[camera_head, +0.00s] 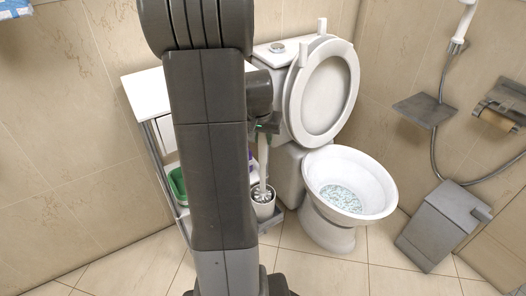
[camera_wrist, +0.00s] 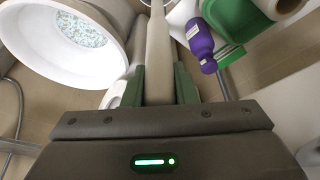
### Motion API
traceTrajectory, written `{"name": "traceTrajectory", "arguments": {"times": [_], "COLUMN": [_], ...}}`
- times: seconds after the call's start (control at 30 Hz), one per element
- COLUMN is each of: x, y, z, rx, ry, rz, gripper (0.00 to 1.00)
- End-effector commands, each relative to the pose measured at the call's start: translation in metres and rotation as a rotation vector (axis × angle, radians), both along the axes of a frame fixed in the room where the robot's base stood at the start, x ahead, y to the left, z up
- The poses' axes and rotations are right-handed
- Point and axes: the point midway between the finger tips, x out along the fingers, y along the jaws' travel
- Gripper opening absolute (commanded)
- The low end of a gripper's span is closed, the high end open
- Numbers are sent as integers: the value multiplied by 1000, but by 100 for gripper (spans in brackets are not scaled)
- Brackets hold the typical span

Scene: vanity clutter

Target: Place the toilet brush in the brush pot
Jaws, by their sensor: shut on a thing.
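The white toilet brush (camera_head: 263,158) hangs upright below my gripper (camera_head: 268,126) in the head view, bristles down. My gripper is shut on its handle, which runs between the two green fingers in the wrist view (camera_wrist: 158,82). The white brush pot (camera_head: 264,211) stands low beside the toilet, right under the brush. The bristle head shows at the pot's mouth; I cannot tell how far inside it is. My arm covers part of the shelf to the left of the pot.
The toilet (camera_head: 350,185) stands open just right of the pot. A white-topped shelf unit (camera_head: 147,96) is behind my arm, with a green container (camera_head: 178,186). A purple bottle (camera_wrist: 196,38) shows in the wrist view. A grey bin (camera_head: 440,225) stands at the right.

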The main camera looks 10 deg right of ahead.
Motion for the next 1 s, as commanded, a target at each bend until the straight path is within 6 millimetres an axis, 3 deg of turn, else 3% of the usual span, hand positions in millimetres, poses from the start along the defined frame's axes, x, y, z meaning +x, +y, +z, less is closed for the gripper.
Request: {"name": "traceTrajectory", "arguments": {"times": [0.3,0.67,0.7,0.8,1.0], "x": [-1,0,0,0,0], "y": [0,0,0,0,0], "z": [-44,-47,-47,-46,-46], "rx": [0,0,0,0,0], "ry": [3,0,1,1,1], "rz": [1,1,1,1,1], "gripper": [0,0,27,46,47]}}
